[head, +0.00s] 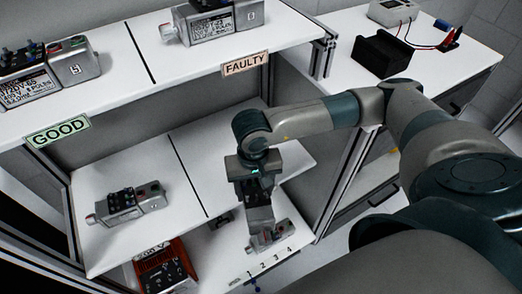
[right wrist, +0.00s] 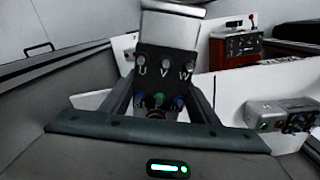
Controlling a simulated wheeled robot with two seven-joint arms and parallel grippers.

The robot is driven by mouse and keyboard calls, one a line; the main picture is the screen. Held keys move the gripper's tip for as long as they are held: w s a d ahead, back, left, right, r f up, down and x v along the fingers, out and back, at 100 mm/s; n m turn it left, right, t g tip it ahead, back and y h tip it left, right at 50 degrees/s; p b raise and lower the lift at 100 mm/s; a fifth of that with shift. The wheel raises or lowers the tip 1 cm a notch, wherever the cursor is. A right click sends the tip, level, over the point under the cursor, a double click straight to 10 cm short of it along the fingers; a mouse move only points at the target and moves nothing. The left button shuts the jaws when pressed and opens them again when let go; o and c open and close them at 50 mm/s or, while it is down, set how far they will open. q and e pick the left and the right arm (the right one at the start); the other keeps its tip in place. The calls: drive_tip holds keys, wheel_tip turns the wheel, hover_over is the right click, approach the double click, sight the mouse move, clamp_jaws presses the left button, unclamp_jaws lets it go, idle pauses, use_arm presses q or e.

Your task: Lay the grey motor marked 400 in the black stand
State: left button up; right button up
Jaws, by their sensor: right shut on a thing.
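My right gripper (head: 262,222) points down over the lower shelf, shut on a grey motor (head: 268,237). In the right wrist view the motor's black terminal block (right wrist: 160,82) with letters U, V, W shows between the fingers (right wrist: 158,112). Whether the motor touches the surface below cannot be told, and no 400 marking is readable on it. The black stand (head: 381,54) is on the white table at the upper right, with nothing seen in it. My left gripper is not in view.
Another grey motor (head: 128,203) lies on the middle shelf at left. More motors (head: 215,20) stand on the top shelf, with GOOD (head: 58,131) and FAULTY (head: 246,63) labels. A red box (head: 163,268) is low at left. A meter (head: 393,11) with wires is behind the stand.

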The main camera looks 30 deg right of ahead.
drive_tip(key=a+n, duration=0.1)
drive_tip(key=n, duration=0.1)
drive_tip(key=a+r+n, duration=0.1)
drive_tip(key=n, duration=0.1)
drive_tip(key=shift+p, duration=0.35)
drive_tip(key=shift+s, duration=0.15)
